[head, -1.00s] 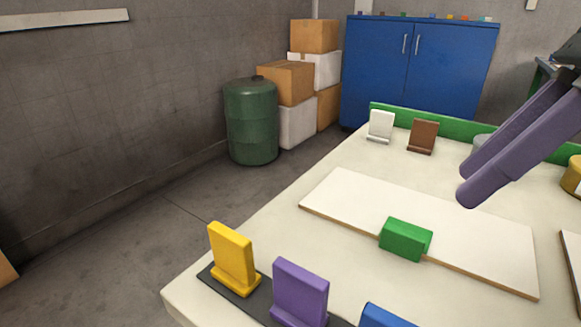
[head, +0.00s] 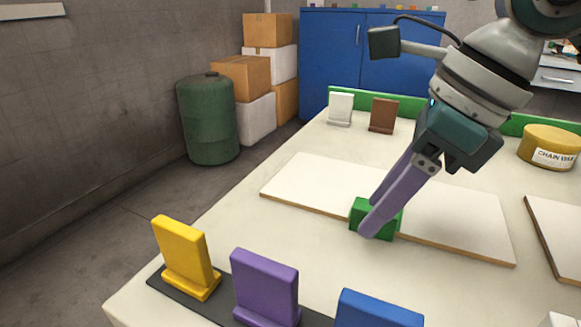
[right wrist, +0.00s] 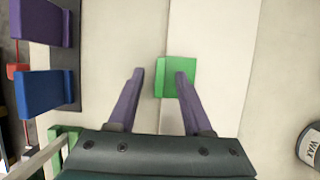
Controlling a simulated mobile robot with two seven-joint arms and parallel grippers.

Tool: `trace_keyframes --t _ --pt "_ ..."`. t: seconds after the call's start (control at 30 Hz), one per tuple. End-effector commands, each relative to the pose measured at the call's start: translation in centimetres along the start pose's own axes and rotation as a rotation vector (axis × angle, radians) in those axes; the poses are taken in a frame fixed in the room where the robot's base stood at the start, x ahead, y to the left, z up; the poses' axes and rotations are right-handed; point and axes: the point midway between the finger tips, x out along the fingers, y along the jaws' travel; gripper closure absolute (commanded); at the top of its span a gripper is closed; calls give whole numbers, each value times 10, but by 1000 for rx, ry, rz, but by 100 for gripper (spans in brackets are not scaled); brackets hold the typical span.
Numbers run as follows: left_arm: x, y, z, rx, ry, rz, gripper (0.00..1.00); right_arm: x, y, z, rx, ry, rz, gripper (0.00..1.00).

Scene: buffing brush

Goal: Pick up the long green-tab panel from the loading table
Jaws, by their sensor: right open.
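The long white panel (head: 450,215) lies flat on the pale loading table (head: 225,250), with a green tab (head: 390,222) on its near long edge. My right gripper (head: 372,216) is open, its two purple fingers pointing down at the tab and partly covering it. In the right wrist view the gripper (right wrist: 159,73) is off-centre over the green tab (right wrist: 170,80): one finger is left of the tab, the other overlaps it. I cannot tell whether the fingers touch it. The panel (right wrist: 220,50) also shows there. My left gripper is not in view.
Yellow (head: 185,255), purple (head: 265,287) and blue (head: 375,310) stands line the near edge. White (head: 340,108) and brown (head: 383,114) stands are at the back. A yellow wax can (head: 548,145) and another panel (head: 560,240) are at the right.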

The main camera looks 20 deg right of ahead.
Motion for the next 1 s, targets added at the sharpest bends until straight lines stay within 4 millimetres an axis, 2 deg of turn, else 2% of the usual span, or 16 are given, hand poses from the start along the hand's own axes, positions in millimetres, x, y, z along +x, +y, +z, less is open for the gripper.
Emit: trace_keyframes --t 0.17,0.6,1.0 --pt "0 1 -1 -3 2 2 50 0 0 0 0 0 0 51" --pt "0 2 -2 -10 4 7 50 0 0 0 0 -1 1 100" --pt "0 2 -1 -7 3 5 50 -1 0 0 0 -1 1 100"
